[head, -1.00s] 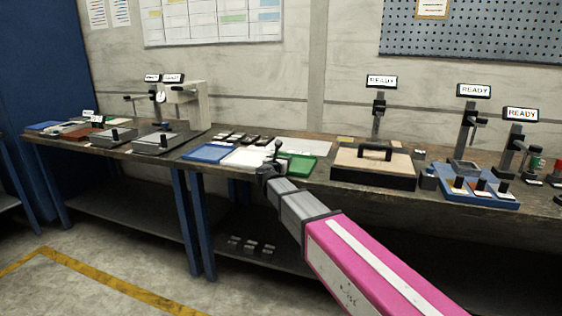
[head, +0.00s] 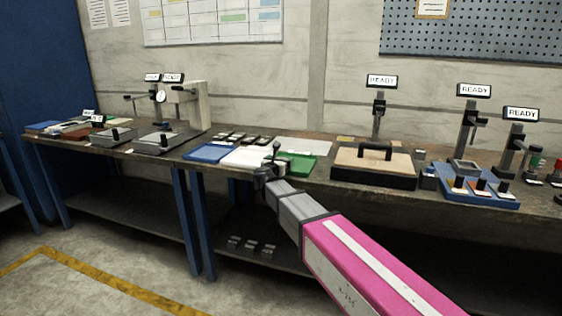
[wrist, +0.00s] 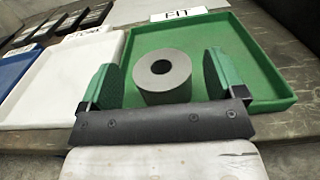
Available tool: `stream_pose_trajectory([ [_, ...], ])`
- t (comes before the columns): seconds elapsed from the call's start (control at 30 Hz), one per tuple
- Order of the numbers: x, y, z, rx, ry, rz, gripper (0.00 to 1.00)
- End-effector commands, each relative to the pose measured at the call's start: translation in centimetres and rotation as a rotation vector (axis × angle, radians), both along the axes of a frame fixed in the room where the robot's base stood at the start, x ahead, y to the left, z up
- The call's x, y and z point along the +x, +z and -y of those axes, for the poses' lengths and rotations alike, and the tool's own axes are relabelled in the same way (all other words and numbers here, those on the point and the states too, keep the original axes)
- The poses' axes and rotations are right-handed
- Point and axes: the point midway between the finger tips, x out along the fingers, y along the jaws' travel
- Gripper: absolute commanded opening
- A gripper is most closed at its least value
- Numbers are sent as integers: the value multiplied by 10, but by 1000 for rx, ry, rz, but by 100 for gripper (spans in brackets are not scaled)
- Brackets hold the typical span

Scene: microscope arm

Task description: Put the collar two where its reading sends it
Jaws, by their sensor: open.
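In the wrist view a grey ring-shaped collar (wrist: 163,76) with a round hole stands in the green tray (wrist: 250,62). A white label reading FIT (wrist: 179,14) lies behind that tray. My gripper (wrist: 161,80) is open, with its green-padded fingers on either side of the collar and a visible gap to each. In the head view my gripper (head: 268,172) is at the green tray (head: 303,168). The collar cannot be made out there. Whether this collar is collar two cannot be told from the frames.
A white tray (head: 240,160) and a blue tray (head: 208,152) lie left of the green one. Behind them are several dark blocks (head: 243,138). A case with a handle (head: 373,167) stands to the right. Signs reading READY (head: 382,81) stand over the right-hand stations.

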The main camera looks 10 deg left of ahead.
Motion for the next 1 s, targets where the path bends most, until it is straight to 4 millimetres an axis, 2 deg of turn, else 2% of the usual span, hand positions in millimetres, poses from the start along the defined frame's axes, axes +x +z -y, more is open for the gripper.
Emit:
stream_pose_trajectory([
  [0.03, -13, 0, 1, 0, 1, 0, 88],
  [0.3, -67, 0, -3, 0, 2, 0, 88],
  [0.5, -93, 0, -6, 0, 1, 0, 88],
  [0.7, -101, 0, -7, 0, -1, 0, 88],
  [1.0, -101, 0, -7, 0, -1, 0, 88],
])
